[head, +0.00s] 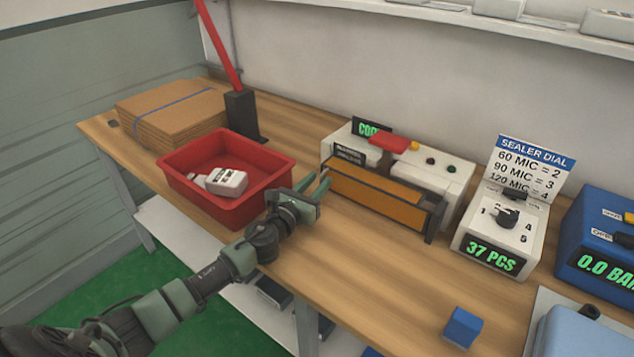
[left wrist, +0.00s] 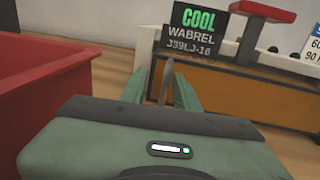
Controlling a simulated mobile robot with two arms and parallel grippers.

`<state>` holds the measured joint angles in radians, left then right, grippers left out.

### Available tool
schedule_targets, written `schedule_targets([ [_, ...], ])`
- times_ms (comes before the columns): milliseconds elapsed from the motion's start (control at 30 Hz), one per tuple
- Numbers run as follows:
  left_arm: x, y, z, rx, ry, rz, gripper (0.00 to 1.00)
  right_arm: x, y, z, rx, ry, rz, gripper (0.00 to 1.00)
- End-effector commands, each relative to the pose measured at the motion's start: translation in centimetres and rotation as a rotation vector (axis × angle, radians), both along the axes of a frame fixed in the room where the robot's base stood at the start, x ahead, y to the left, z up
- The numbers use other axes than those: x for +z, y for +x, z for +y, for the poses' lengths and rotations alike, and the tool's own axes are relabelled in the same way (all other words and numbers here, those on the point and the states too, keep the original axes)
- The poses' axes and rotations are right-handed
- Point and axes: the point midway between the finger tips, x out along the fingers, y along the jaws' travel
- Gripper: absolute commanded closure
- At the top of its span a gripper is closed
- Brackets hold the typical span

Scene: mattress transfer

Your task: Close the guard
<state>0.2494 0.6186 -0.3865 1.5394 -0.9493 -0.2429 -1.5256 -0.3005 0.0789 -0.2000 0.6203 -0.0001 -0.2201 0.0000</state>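The guard (head: 376,196) is an orange panel in a dark frame on the front of the white sealer (head: 450,178). It stands out in front of the machine's body, and its orange face also shows in the left wrist view (left wrist: 240,88). My left gripper (head: 314,186) is just left of the guard's near-left end, over the table. Its two fingers are apart. In the left wrist view a thin grey bar stands between or just beyond the fingers (left wrist: 160,90); I cannot tell whether they touch it. My right gripper is not in view.
A dial box (head: 500,228) stands right of the sealer, then a blue machine (head: 590,240). A blue block (head: 462,326) lies at the front. The table before the sealer is clear.

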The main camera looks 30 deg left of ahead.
Motion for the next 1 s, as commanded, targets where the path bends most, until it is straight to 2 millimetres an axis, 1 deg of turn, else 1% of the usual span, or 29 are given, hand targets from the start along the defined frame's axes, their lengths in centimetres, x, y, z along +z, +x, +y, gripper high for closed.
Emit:
schedule_targets([
  [167,-0.2,-2.2,0.2,-0.001,0.003,0.003,0.7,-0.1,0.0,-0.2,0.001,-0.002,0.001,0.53],
  [300,-0.2,-4.8,0.4,0.0,0.001,0.003,0.7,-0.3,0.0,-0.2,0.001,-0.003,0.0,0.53],
  [400,-0.3,-6.2,0.6,0.003,0.001,0.003,0.7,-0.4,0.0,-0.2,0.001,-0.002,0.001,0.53],
  [500,-0.2,-7.1,0.7,0.003,0.001,0.001,0.7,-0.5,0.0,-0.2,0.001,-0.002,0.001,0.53],
  [633,-0.1,-7.6,0.7,0.003,0.0,0.0,0.7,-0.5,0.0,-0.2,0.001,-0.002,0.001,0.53],
  [1000,0.0,-7.6,0.7,0.004,-0.001,0.0,0.7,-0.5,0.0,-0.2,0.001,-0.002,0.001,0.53],
])
